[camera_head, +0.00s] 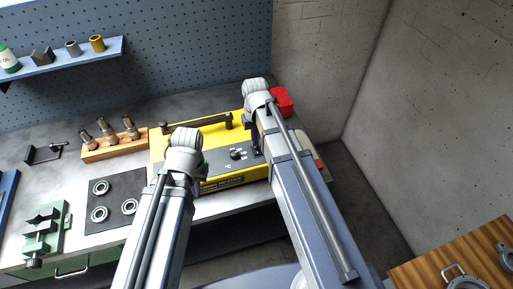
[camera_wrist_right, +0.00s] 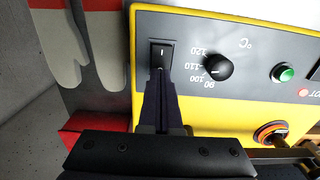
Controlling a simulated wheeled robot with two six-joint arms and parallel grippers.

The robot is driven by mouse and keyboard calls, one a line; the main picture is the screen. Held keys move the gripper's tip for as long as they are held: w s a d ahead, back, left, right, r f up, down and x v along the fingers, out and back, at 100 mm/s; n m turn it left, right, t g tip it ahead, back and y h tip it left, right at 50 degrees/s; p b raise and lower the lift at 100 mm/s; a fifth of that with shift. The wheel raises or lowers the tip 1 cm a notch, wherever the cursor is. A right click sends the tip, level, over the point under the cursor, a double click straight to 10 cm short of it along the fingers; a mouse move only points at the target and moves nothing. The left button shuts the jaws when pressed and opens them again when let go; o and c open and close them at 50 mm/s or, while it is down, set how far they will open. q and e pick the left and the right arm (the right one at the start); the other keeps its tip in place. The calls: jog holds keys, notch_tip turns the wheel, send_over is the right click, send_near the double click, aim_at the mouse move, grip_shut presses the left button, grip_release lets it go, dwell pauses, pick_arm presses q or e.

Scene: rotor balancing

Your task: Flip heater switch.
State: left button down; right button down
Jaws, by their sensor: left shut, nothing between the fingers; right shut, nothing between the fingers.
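The yellow heater (camera_head: 215,133) stands on the bench, with its control panel facing up toward me. In the right wrist view, its black rocker switch (camera_wrist_right: 161,50) shows a white line mark near the panel (camera_wrist_right: 225,25) corner. My right gripper (camera_wrist_right: 161,75) is shut and empty, its fingertips at the lower end of the switch; I cannot tell whether they press it. In the head view the right gripper (camera_head: 257,146) is a dark shape at the panel's right side, partly hidden by my arm. My left gripper's fingers are hidden behind my left arm.
A red bin (camera_head: 283,101) stands behind right. Left of the heater are a wooden rack (camera_head: 97,152) and a dark mat (camera_head: 112,191) with bearing rings.

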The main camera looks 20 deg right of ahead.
aim_at(255, 148)
notch_tip(255, 148, up, 6)
jog(key=p, duration=0.5)
jog(key=shift+s+a+f, duration=0.2)
jog(key=shift+f, duration=0.05)
jog(key=s+a+f+n+b, duration=0.1)
jog(key=s+a+f+b, duration=0.2)
jog(key=s+a, duration=0.2)
jog(key=s+a+f+n+h+b, duration=0.1)
jog(key=s+a+f+n+b, duration=0.1)
jog(key=s, duration=0.7)
jog(key=a+f+b, duration=0.1)
jog(key=a+b, duration=0.1)
jog(key=a, duration=0.1)
jog(key=shift+f, duration=0.3)
